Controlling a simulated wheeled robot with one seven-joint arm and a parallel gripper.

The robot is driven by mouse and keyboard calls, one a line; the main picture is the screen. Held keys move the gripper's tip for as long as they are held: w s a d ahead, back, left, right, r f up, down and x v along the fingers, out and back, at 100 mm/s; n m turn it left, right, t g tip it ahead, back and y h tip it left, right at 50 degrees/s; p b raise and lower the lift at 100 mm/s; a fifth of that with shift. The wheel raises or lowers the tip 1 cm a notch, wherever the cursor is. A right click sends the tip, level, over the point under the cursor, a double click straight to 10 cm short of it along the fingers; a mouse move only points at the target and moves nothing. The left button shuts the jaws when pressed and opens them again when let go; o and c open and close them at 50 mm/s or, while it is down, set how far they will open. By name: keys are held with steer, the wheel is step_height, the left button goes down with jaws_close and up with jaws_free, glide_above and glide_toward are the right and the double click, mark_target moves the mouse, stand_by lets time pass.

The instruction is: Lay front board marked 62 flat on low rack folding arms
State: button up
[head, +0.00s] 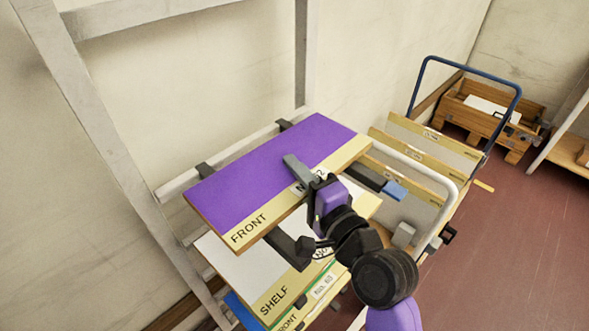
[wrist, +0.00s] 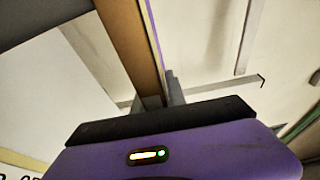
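The purple front board (head: 255,172) has a cream label strip reading FRONT. In the wrist view the board's brown edge (wrist: 130,45) runs up from the gripper. The board looks about level over the rack's dark folding arms (head: 290,250). Whether it touches them is unclear. The pale rack frame (head: 95,110) stands against the wall.
A white board marked SHELF (head: 225,252) lies on the level below, with more boards under it. At right, a blue-handled cart (head: 422,85) holds upright boards (head: 432,140). A wooden crate (head: 455,100) stands behind it. Red floor (head: 520,240) is clear at right.

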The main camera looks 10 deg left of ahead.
steer(key=o, duration=0.5)
steer(key=shift+f, duration=0.1)
steer(key=shift+b+v, duration=0.85)
steer(key=shift+v, duration=3.05)
